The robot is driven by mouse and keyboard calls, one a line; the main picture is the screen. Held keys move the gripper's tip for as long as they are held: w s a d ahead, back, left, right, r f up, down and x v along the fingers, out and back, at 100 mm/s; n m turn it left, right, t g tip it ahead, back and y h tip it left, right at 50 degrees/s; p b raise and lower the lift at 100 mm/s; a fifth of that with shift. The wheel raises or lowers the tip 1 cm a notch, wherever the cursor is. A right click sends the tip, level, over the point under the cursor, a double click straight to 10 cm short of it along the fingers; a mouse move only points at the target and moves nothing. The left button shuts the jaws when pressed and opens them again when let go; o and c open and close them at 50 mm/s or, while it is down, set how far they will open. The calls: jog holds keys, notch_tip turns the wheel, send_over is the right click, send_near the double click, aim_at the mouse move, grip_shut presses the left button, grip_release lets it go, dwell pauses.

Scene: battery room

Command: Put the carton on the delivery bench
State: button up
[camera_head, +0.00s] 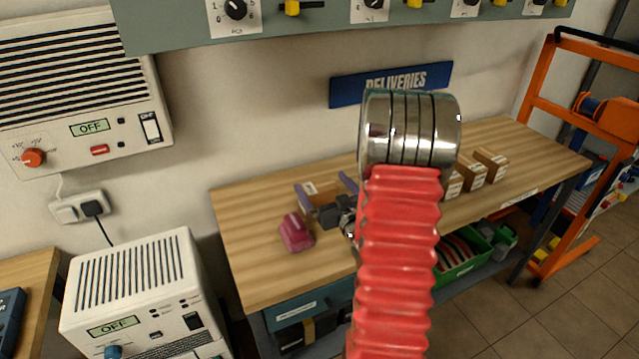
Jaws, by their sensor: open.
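The delivery bench (255,265) is a wooden-topped bench against the wall under a blue DELIVERIES sign. My gripper (320,181) is over the left part of the bench top, its two purple fingers apart and pointing toward the wall. A small brown carton (325,188) with a pale label shows between the open fingers. It appears to rest on the bench top, but its lower part is hidden by my gripper, and I cannot tell whether the fingers touch it. Several similar cartons (490,164) stand in a row farther right on the bench, partly hidden by my arm.
A magenta object (297,233) lies on the bench just left of my gripper. A blue DELIVERIES sign (391,83) hangs above. A grey switch panel (330,22) overhangs at the top. An orange rack (560,150) stands right; a white unit (140,295) stands left. The bench's front left is clear.

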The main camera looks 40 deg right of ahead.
jog(key=v, duration=0.9)
jog(key=shift+s+r, duration=0.2)
jog(key=shift+a, duration=0.1)
jog(key=w+a+r+n+g, duration=0.1)
jog(key=w+a+r+g, duration=0.2)
jog(key=a, duration=0.4)
jog(key=w+a+r+n+g, duration=0.1)
jog(key=a+r+g, duration=0.3)
jog(key=a, duration=0.2)
jog(key=s+a+r+g+y, duration=0.2)
jog(key=s+a, duration=0.6)
jog(key=a, duration=0.2)
jog(key=s+a+r+n+g+y, duration=0.1)
jog(key=s+a+r+g+y, duration=0.1)
jog(key=s+a, duration=0.7)
jog(key=shift+a+r+g+y, duration=0.2)
jog(key=shift+a+g+y, duration=0.25)
jog(key=shift+a, duration=0.45)
